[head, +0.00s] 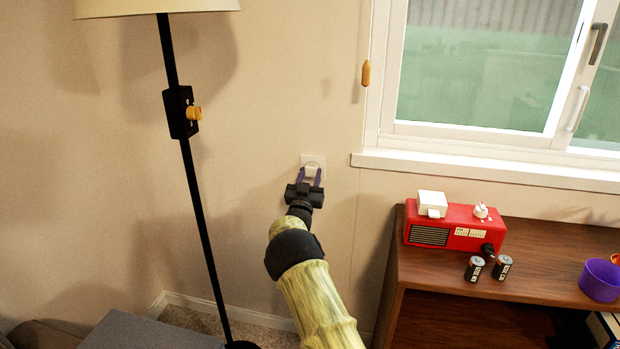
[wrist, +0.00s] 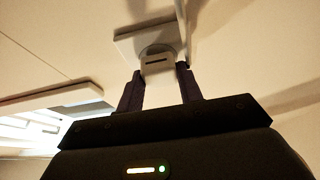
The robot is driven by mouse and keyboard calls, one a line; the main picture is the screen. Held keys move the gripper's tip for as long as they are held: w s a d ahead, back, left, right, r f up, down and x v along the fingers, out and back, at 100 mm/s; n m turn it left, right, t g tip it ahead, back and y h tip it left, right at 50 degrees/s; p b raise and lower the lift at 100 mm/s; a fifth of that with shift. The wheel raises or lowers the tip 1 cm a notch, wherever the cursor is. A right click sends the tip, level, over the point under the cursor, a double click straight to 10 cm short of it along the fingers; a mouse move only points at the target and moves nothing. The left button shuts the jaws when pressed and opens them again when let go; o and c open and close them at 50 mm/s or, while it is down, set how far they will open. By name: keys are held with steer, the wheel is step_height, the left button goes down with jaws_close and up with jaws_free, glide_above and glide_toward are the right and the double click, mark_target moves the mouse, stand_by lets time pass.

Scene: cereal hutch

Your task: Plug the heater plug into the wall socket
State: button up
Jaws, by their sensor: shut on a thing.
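A white wall socket (head: 320,159) is set in the beige wall left of the window; its square plate also shows in the wrist view (wrist: 124,45). My gripper (head: 312,178), with purple fingers, is at the socket and shut on a white plug (head: 313,170). In the wrist view the plug (wrist: 158,66) sits between the fingertips, right in front of the round middle of the socket, its far end against or inside it. How deep its pins are is hidden.
A red box-shaped device (head: 455,228) on the wooden cabinet (head: 545,240) carries a white block (head: 432,203) and a white plug (head: 481,211). Batteries (head: 474,268) and a purple bowl (head: 600,280) stand nearby. A black lamp pole (head: 194,190) rises left of my arm.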

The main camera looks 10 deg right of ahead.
steer(key=shift+w, duration=0.2)
steer(key=o, duration=1)
steer(key=shift+s, duration=0.1)
steer(key=v, duration=1.7)
steer(key=shift+a+f, duration=0.1)
steer(key=shift+f, duration=0.05)
